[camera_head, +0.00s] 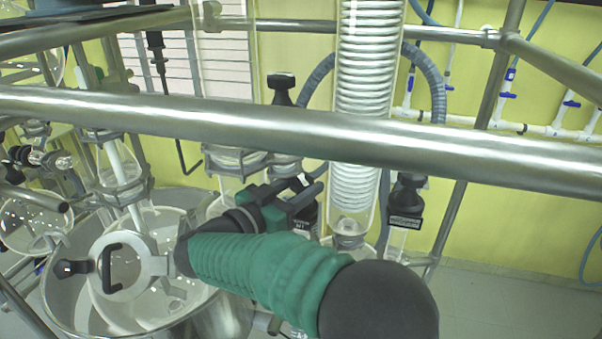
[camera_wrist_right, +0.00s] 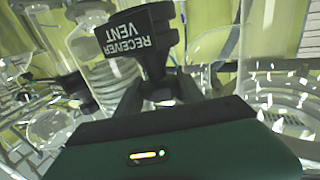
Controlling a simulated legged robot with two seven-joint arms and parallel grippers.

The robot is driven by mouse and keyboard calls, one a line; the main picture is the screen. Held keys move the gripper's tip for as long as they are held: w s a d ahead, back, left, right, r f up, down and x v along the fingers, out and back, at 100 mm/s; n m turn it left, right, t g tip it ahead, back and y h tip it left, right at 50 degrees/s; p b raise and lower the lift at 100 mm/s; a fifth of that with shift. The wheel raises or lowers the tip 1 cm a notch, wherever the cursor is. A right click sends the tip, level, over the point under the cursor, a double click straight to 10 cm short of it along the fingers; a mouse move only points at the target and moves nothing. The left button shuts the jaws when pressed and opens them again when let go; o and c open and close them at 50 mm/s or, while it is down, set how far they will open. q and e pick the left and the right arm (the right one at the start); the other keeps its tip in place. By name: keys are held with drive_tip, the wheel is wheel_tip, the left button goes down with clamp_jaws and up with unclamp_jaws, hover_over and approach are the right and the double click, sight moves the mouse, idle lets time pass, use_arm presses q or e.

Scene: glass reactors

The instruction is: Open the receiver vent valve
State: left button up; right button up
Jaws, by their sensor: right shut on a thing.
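The receiver vent valve (camera_wrist_right: 138,38) has a black handle with white "RECEIVER VENT" lettering, which appears upside down in the right wrist view. In the head view its black body (camera_head: 306,222) is partly hidden behind my right gripper (camera_head: 308,190). My right arm with its green sleeve reaches in from the bottom right. In the right wrist view the two dark fingers of my right gripper (camera_wrist_right: 160,90) are shut on the valve handle, just below the label. Whether the valve is open or shut cannot be told. My left gripper is not in view.
A thick steel rail (camera_head: 250,125) crosses in front of the glassware. A coiled glass condenser (camera_head: 368,60) stands behind it. Another black-handled valve (camera_head: 406,205) is to the right. A large round vessel (camera_head: 60,295) with a handled lid (camera_head: 130,265) is at lower left.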

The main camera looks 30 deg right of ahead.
drive_tip(key=shift+r+m+g+h+p, duration=0.15)
drive_tip(key=shift+m+g+p, duration=0.65)
drive_tip(key=shift+g, duration=0.7)
drive_tip(key=shift+f+m+g+h+p, duration=0.15)
drive_tip(key=shift+m+g+p, duration=0.35)
drive_tip(key=shift+m+g, duration=0.8)
drive_tip(key=shift+g, duration=0.3)
drive_tip(key=o, duration=1)
drive_tip(key=shift+w, duration=0.1)
drive_tip(key=shift+o, duration=0.5)
drive_tip(key=shift+d, duration=0.1)
drive_tip(key=shift+w+d, duration=0.1)
